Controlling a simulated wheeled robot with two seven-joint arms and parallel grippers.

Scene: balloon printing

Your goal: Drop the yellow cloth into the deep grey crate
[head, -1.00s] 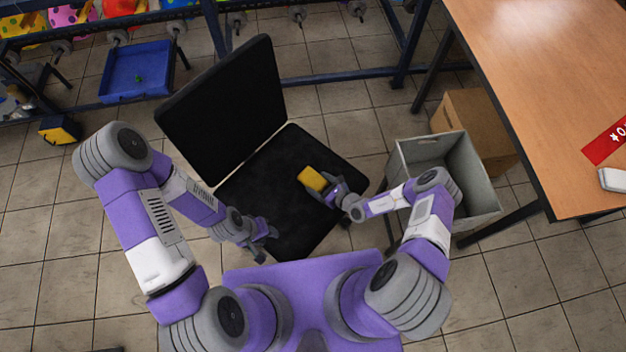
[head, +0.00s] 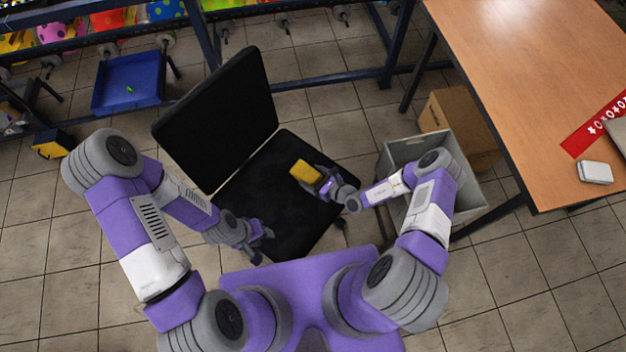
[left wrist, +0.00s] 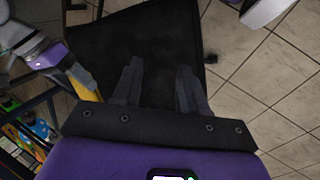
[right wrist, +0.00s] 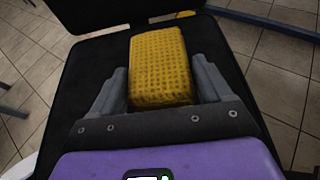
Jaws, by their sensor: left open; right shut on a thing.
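The yellow cloth (head: 306,171) is a folded block held in my right gripper (head: 320,181), above the black chair seat (head: 272,205). In the right wrist view the cloth (right wrist: 160,66) sits between the two fingers, textured and upright in the jaws. My left gripper (head: 262,243) is open and empty near the front left edge of the seat; its parted fingers (left wrist: 157,88) show in the left wrist view. The deep grey crate (head: 472,198) stands to the right of the chair, partly hidden behind my right arm. What I see of its inside looks empty.
A wooden table (head: 535,90) with a red sign stands at the right. A cardboard box (head: 462,120) is behind the crate. The chair's black backrest (head: 218,115) rises at the back left. A blue tray (head: 128,85) is at the far left.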

